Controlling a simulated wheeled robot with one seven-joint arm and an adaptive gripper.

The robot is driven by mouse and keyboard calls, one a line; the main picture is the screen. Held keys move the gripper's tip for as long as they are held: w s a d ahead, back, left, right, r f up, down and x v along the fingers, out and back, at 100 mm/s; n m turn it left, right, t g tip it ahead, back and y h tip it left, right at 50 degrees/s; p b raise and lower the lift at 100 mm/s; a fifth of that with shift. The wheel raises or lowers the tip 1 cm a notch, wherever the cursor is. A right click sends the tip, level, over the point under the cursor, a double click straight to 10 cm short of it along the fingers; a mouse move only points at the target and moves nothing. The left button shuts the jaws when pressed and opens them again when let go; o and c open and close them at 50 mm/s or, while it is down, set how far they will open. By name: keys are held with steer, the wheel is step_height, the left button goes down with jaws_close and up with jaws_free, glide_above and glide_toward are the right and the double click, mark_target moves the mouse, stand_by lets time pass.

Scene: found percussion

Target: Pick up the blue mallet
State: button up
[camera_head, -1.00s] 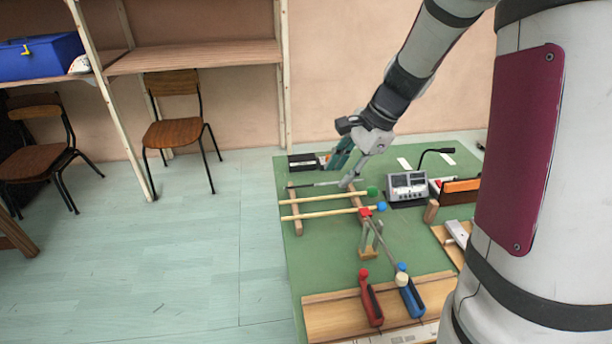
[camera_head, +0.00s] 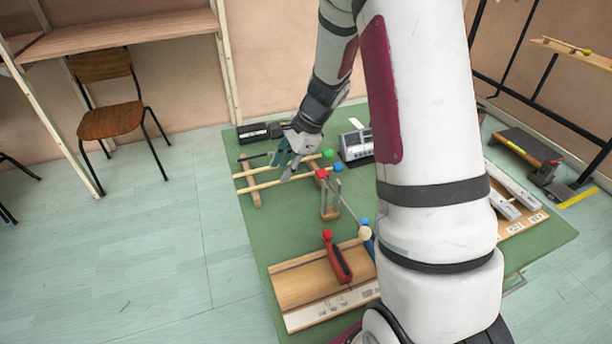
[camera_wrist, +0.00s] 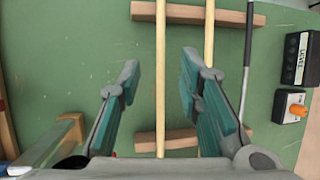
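The blue mallet has a blue ball head (camera_head: 337,167) and a pale wooden shaft (camera_head: 262,186). It lies across two wooden rails on the green table, beside a similar green-headed mallet (camera_head: 327,154). In the wrist view, a shaft that appears to be the blue mallet's (camera_wrist: 160,95) runs between my open fingers, apart from both. The other pale shaft (camera_wrist: 208,30) passes partly behind my right finger. My gripper (camera_head: 287,172) points down over the shafts, and it shows open and empty in the wrist view (camera_wrist: 159,70). Both heads are outside the wrist view.
A dark rod (camera_wrist: 246,65) lies right of the shafts, near small pedal boxes (camera_wrist: 298,58). A metal piece (camera_wrist: 50,145) stands at left. A wooden board (camera_head: 300,285) with a red-handled piece (camera_head: 336,258) lies nearer. My arm hides part of the table.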

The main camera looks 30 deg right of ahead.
mark_target(276, 182)
steer(key=x, duration=0.5)
steer(key=shift+d+b, duration=0.1)
steer(key=shift+b, duration=0.25)
jaws_close()
